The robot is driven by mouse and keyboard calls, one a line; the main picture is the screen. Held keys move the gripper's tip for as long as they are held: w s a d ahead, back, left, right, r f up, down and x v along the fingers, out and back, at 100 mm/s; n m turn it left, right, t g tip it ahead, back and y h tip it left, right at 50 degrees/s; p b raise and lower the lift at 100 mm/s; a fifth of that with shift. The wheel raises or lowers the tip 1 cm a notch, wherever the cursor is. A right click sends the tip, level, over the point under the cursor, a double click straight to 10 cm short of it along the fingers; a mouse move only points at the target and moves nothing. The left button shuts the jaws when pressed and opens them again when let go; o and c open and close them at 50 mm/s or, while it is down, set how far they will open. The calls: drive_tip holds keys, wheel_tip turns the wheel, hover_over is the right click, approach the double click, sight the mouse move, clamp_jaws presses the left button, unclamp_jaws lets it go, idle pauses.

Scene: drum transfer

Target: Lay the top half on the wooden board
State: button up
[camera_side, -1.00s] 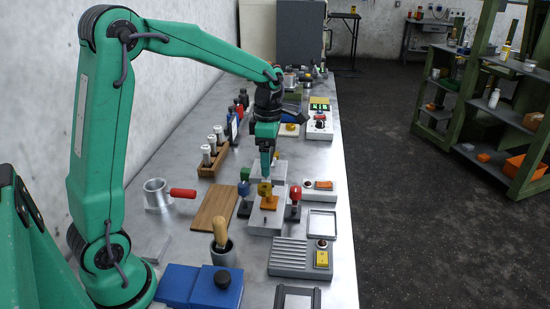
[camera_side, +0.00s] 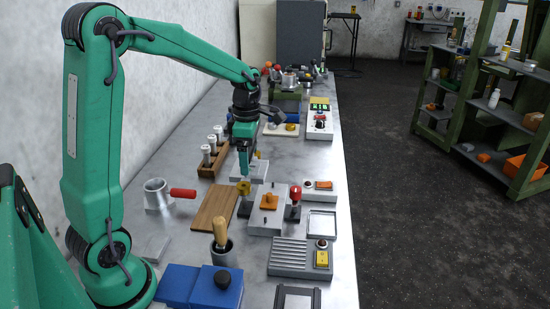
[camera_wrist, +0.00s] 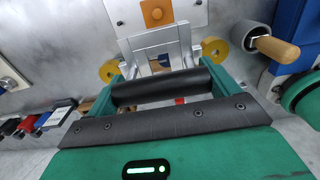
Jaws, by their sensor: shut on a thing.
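A yellow rounded piece (camera_side: 243,188), which I take to be the top half, hangs at the tip of my gripper (camera_side: 244,176). My gripper is shut on it. In the wrist view a yellow round end (camera_wrist: 216,48) shows on each side of the fingers; its middle is hidden by them. The piece is raised in front of the dark stand (camera_side: 244,208), left of the white block with an orange handle (camera_side: 269,202). The bare wooden board (camera_side: 214,211) lies on the bench just left of and below my gripper.
A red-topped post (camera_side: 295,194) stands right of the white block. A dark cup with a wooden handle (camera_side: 222,243) stands in front of the board, a metal pot with a red handle (camera_side: 157,193) to its left. A wooden rack (camera_side: 214,163) stands behind.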

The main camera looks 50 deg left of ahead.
hover_over(217, 206)
drive_tip(key=f, duration=0.2)
drive_tip(key=shift+w+r, duration=0.1)
drive_tip(key=shift+r, duration=0.1)
drive_tip(key=shift+f, duration=0.1)
drive_tip(key=shift+f, duration=4.9)
drive_tip(key=shift+f, duration=0.15)
drive_tip(key=o, duration=1.1)
wheel_tip(217, 206, up, 12)
drive_tip(key=shift+r, duration=0.15)
